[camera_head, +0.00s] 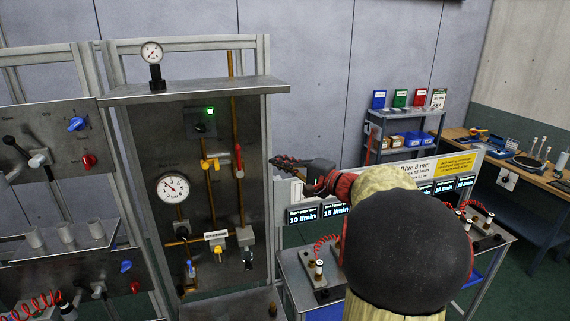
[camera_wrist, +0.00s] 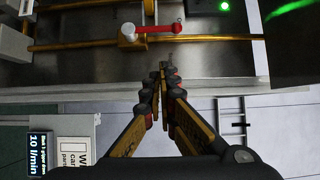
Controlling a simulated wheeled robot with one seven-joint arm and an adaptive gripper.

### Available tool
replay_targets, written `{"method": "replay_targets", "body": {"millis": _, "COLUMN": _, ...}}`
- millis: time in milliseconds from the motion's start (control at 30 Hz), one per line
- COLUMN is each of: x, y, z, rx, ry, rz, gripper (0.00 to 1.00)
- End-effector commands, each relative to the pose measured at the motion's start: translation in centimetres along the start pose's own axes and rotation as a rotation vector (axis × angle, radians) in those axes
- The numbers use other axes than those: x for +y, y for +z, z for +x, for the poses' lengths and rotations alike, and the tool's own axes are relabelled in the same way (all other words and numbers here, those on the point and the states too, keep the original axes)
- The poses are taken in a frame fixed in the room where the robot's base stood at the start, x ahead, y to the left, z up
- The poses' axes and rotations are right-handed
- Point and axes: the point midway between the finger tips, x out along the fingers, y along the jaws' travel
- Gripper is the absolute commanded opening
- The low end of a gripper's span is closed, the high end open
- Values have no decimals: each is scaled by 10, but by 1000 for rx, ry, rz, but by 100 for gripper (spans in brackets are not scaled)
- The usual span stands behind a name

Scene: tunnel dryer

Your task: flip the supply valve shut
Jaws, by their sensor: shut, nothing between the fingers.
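A valve with a red lever (camera_head: 239,160) sits on the right-hand vertical copper pipe of the steel panel, its lever lying along the pipe. It also shows in the wrist view as a red lever (camera_wrist: 155,28) on a pale hub, parallel to its pipe. I cannot read which is marked supply. My gripper (camera_head: 275,162) is shut and empty, to the right of the red lever. Its fingertips (camera_wrist: 165,75) are apart from the lever in the wrist view.
A large round gauge (camera_head: 173,188) and a lit green lamp (camera_head: 210,111) are on the panel. A steel shelf (camera_head: 193,90) juts out above the valves. The panel's right frame post (camera_head: 266,150) stands close to my gripper. Flow displays (camera_head: 303,213) stand right of the panel.

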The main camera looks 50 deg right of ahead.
Motion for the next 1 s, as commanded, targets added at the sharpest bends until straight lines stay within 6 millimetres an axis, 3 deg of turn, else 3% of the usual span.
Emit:
{"method": "replay_targets", "body": {"millis": 200, "x": -1, "y": 1, "z": 45, "rx": -4, "ry": 1, "rz": 2, "gripper": 0}}
{"method": "replay_targets", "body": {"millis": 400, "x": -1, "y": 17, "z": 69, "rx": -2, "ry": 2, "rz": 1, "gripper": 0}}
{"method": "replay_targets", "body": {"millis": 600, "x": 0, "y": 27, "z": 79, "rx": 0, "ry": 1, "rz": 1, "gripper": 0}}
{"method": "replay_targets", "body": {"millis": 1000, "x": 0, "y": 29, "z": 81, "rx": 1, "ry": 1, "rz": 0, "gripper": 0}}
